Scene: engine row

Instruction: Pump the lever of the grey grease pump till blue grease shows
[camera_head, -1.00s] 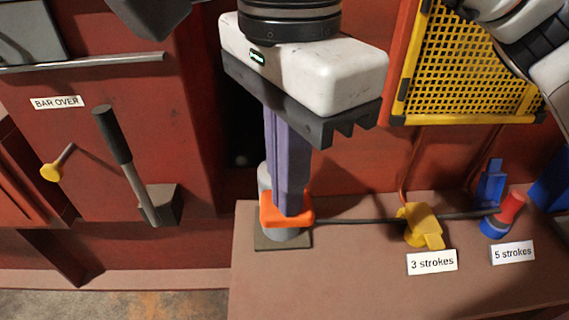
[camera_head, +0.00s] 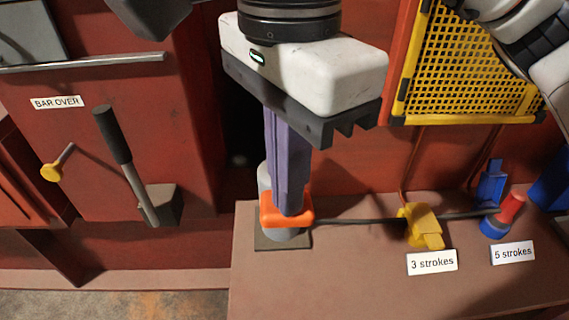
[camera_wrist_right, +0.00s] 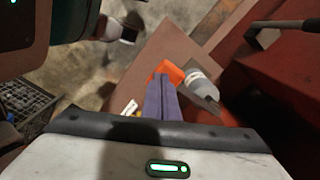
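The grey grease pump (camera_head: 264,180) stands on a dark square plate at the left end of the brown ledge. An orange part (camera_head: 306,213), which looks like its lever, sits at the front of its body. My right gripper (camera_head: 288,210) points down with its purple fingers together, the tips at the orange part and overlapping it in the head view. In the right wrist view the fingers (camera_wrist_right: 162,100) lie side by side, with the orange part (camera_wrist_right: 170,70) just beyond the tips and the grey pump (camera_wrist_right: 203,84) beside them. The fingers hide some of the pump. My left gripper does not show.
A dark line runs right from the pump to a yellow fitting (camera_head: 420,226) labelled "3 strokes" and a blue-and-red fitting (camera_head: 502,215) labelled "5 strokes". A black-handled lever (camera_head: 128,160) stands at left below "BAR OVER". A yellow mesh guard (camera_head: 465,65) hangs upper right.

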